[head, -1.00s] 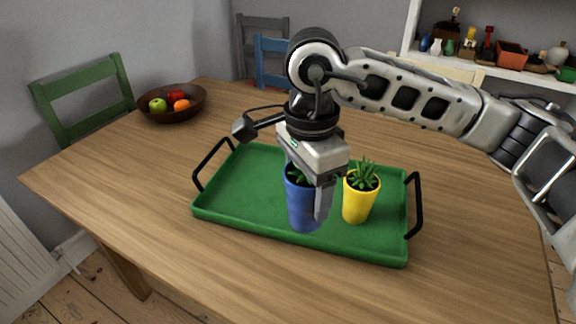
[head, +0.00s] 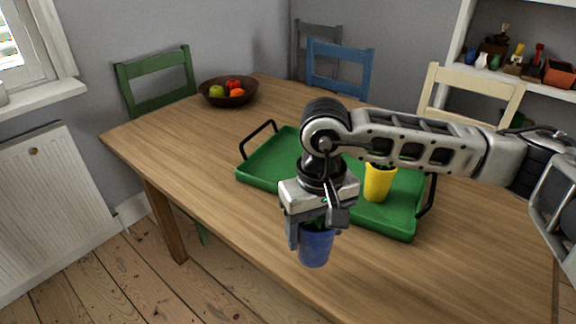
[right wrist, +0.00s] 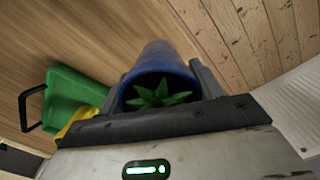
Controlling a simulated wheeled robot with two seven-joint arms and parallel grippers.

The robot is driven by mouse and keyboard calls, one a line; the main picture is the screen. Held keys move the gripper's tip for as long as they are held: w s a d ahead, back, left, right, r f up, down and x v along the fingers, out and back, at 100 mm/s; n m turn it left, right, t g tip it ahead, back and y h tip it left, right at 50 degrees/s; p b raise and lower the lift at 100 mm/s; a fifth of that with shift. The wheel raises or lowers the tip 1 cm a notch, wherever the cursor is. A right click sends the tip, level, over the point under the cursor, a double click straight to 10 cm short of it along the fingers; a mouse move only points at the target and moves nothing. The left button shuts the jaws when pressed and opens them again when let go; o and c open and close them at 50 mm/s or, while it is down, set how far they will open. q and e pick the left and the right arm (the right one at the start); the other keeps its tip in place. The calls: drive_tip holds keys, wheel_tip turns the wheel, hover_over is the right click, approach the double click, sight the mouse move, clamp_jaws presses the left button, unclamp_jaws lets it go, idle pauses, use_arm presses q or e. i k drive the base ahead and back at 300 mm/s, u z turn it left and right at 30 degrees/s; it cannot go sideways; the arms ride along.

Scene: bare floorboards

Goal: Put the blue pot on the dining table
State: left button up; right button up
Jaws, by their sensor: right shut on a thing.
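The blue pot (head: 316,248) with a small green plant is held in my right gripper (head: 314,226), which is shut on it. It hangs upright near the front edge of the dining table (head: 225,165), clear of the tray. In the right wrist view the blue pot (right wrist: 160,72) sits between the fingers, with wood of the table to its left and floorboards to its right. I cannot tell how high the pot is above the tabletop. My left gripper is not in view.
A green tray (head: 262,168) with black handles stands on the table, holding a yellow pot (head: 377,184) partly behind my arm. A brown fruit bowl (head: 228,98) stands at the far left. Chairs surround the table. Bare tabletop shows left of and in front of the tray.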

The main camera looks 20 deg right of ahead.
sight(266, 132)
drive_tip(key=u, duration=0.1)
drive_tip(key=k, duration=0.6)
drive_tip(key=u, duration=1.25)
drive_tip(key=i, duration=0.95)
drive_tip(key=z, duration=1)
drive_tip(key=i, duration=0.65)
drive_tip(key=z, duration=0.65)
drive_tip(key=i, duration=0.95)
